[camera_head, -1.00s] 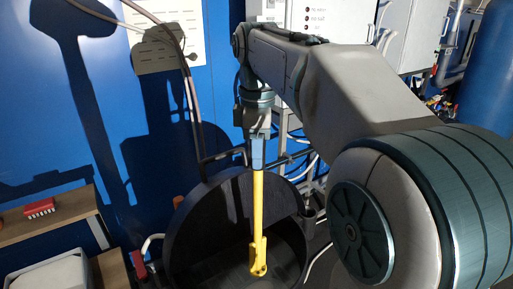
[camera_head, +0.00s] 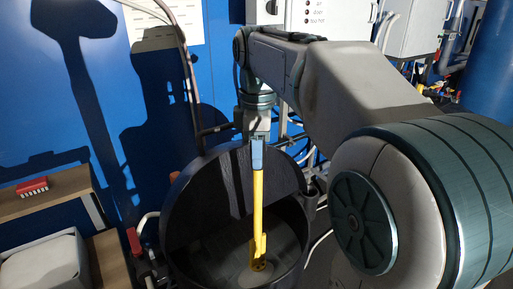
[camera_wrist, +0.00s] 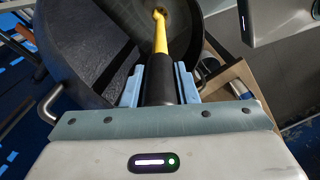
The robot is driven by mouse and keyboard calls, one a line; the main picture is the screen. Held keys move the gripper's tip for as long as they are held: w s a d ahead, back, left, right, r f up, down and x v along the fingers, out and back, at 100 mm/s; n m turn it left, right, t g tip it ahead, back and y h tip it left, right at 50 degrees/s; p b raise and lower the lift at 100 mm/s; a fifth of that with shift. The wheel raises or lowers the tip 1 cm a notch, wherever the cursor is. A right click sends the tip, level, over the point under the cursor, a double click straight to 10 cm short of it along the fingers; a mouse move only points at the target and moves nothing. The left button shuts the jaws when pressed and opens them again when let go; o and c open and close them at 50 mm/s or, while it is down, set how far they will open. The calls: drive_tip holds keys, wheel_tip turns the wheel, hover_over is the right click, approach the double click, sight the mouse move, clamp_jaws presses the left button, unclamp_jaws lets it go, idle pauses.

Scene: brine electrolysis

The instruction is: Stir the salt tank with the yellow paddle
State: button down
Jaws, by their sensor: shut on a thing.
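The yellow paddle (camera_head: 258,205) hangs almost upright from my gripper (camera_head: 257,158), its holed lower end inside the dark round salt tank (camera_head: 215,190). I cannot tell whether the paddle's end touches the tank floor. In the wrist view, my gripper's blue fingers (camera_wrist: 159,88) are shut on the paddle's black handle, and the yellow shaft (camera_wrist: 160,38) runs down into the tank (camera_wrist: 85,45). The tank's half lid or raised back wall stands behind the paddle. The tank floor shows a paler patch around the paddle end.
A wooden shelf (camera_head: 50,203) with a red block (camera_head: 32,186) and a white bin (camera_head: 45,265) stand at the left. A blue wall rises behind. White cabinets and pipes are at the back right. A red valve (camera_head: 134,241) sits beside the tank.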

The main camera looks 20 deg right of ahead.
sight(258, 202)
drive_tip(key=shift+f+b, duration=4.95)
drive_tip(key=shift+f, duration=2.45)
